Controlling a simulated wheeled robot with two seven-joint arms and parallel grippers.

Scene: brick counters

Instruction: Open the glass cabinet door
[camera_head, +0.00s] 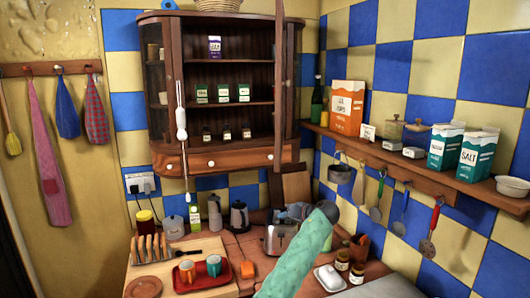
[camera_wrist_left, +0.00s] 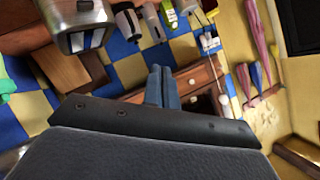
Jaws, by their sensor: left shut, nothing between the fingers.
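The wooden cabinet (camera_head: 212,162) hangs on the tiled wall in the head view. Its front is uncovered, and the shelves show directly. The glass cabinet door (camera_head: 279,85) stands swung out at the right side of the opening, seen nearly edge-on; its glass and handle cannot be made out. My left gripper (camera_head: 288,213) is below and to the right of the cabinet, near the toaster, apart from the door. In the left wrist view its grey-blue fingers (camera_wrist_left: 162,86) are together and empty, with the cabinet's drawer fronts (camera_wrist_left: 197,80) beyond them. My right gripper is not in view.
A white utensil (camera_head: 181,122) hangs before the cabinet's left side.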

